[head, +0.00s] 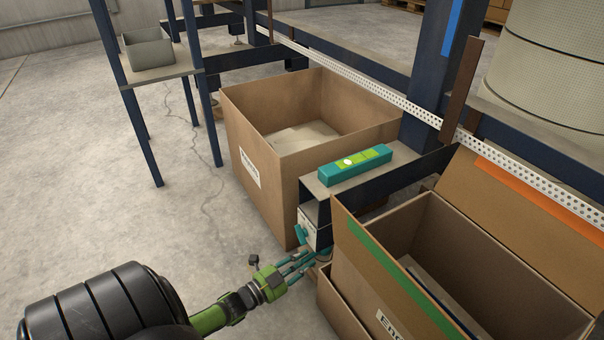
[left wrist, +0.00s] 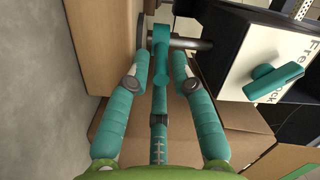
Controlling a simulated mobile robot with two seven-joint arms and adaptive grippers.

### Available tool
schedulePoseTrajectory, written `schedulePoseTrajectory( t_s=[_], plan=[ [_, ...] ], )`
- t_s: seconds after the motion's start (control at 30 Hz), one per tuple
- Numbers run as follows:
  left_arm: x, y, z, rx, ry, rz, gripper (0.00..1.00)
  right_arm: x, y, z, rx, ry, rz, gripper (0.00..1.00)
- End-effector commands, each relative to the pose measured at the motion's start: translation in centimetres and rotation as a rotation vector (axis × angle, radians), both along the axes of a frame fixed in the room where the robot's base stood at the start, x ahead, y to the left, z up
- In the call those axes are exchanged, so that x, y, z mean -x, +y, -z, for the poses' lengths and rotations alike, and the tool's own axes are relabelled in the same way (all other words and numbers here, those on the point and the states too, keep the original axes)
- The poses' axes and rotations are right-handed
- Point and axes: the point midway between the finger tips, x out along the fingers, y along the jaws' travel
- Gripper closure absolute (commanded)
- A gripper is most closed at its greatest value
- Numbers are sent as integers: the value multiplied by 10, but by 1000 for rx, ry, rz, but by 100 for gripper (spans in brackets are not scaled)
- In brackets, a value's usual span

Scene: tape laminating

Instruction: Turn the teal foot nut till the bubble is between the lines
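A teal level (head: 355,165) lies on the grey ledge between the cartons. Its green vial shows a pale spot left of centre; bubble and lines are too small to read. My left gripper (head: 318,256) reaches low under the ledge, beside the foot. In the left wrist view, its fingers (left wrist: 160,66) are spread on either side of a teal piece, apparently the foot nut (left wrist: 160,36), on a metal rod (left wrist: 190,43). Small gaps show beside the outer fingers; whether the middle finger touches is unclear. My right gripper is out of view.
A teal lever (left wrist: 275,82) sits on a white lettered box close right of the fingers. An open carton (head: 262,150) stands behind, and another (head: 400,250) with a green stripe stands right, leaving a narrow gap. The floor (head: 90,220) at left is clear.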

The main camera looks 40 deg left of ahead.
Motion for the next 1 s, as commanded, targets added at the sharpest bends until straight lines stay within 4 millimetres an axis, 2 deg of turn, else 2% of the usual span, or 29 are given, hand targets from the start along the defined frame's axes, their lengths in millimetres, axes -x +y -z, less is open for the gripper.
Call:
schedulePoseTrajectory(
  t_s=[0.17, 0.27, 0.5, 0.7, 0.83, 1.0],
  plan=[
    [4, 1, 0, 0, 1, 1, 76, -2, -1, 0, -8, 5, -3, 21],
    [17, 3, 1, 0, 3, -1, 76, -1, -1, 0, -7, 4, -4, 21],
    [67, 10, 1, -1, 4, -1, 76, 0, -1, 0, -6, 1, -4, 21],
    [102, 15, 0, 0, 3, -1, 76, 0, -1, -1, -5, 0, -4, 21],
    [115, 17, 0, 0, 1, 0, 76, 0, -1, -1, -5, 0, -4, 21],
    [119, 18, 0, 0, -1, -1, 76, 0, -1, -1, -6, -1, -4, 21]
  ],
)
